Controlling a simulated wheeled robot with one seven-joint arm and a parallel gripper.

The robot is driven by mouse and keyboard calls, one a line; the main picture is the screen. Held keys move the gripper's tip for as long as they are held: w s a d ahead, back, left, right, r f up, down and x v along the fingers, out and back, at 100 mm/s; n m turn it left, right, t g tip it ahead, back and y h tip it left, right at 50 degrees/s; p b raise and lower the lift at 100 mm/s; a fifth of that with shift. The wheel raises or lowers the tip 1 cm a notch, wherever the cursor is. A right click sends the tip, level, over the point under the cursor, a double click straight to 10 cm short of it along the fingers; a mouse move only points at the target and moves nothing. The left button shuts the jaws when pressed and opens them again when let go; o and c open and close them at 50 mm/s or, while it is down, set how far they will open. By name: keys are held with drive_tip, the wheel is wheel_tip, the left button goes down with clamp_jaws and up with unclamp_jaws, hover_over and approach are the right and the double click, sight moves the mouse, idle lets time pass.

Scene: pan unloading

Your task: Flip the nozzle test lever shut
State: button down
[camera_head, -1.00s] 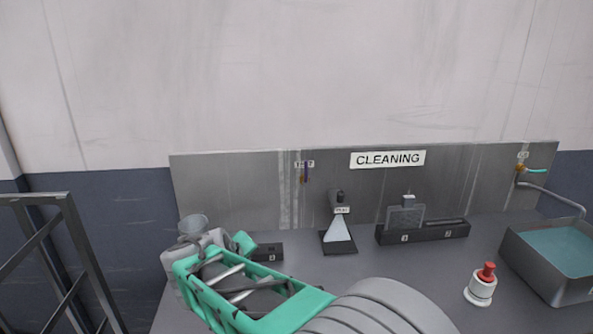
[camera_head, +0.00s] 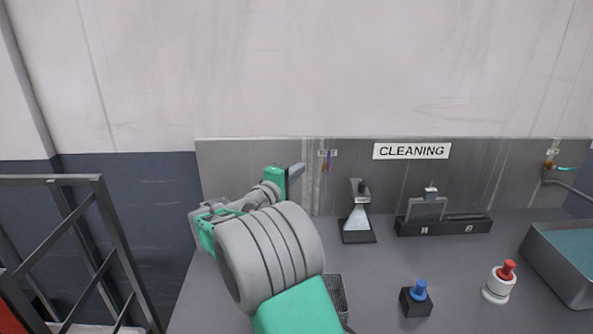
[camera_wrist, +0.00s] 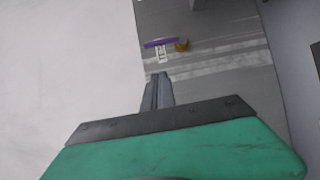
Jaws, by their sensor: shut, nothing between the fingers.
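The nozzle test lever (camera_head: 327,167) is a small purple bar beside a brass fitting on the grey metal back panel, under a small label. In the wrist view the purple lever (camera_wrist: 160,42) lies across the top of the label, with the brass fitting (camera_wrist: 182,45) at its right end. My gripper (camera_head: 299,169) is raised in front of the panel, just left of the lever in the head view. Its fingers are shut and empty. In the wrist view the fingertips (camera_wrist: 158,77) point toward the lever, with a visible gap between them.
A CLEANING sign (camera_head: 411,151) hangs on the panel. On the counter stand a clear-fronted dispenser (camera_head: 358,219), a dark rack (camera_head: 443,227), a blue button (camera_head: 418,291), a red-topped button (camera_head: 500,281), and a water basin (camera_head: 565,262). A mesh basket (camera_head: 336,295) is partly hidden by my arm.

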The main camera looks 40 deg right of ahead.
sight(329, 161)
drive_tip(key=d, duration=0.3)
drive_tip(key=d+p, duration=0.1)
drive_tip(key=d, duration=0.1)
drive_tip(key=d+p, duration=0.1)
drive_tip(key=d, duration=0.2)
drive_tip(key=shift+w+d, duration=0.3)
drive_tip(key=shift+d, duration=0.05)
drive_tip(key=shift+r, duration=0.1)
drive_tip(key=shift+s+d+m, duration=0.1)
drive_tip(key=shift+m, duration=0.2)
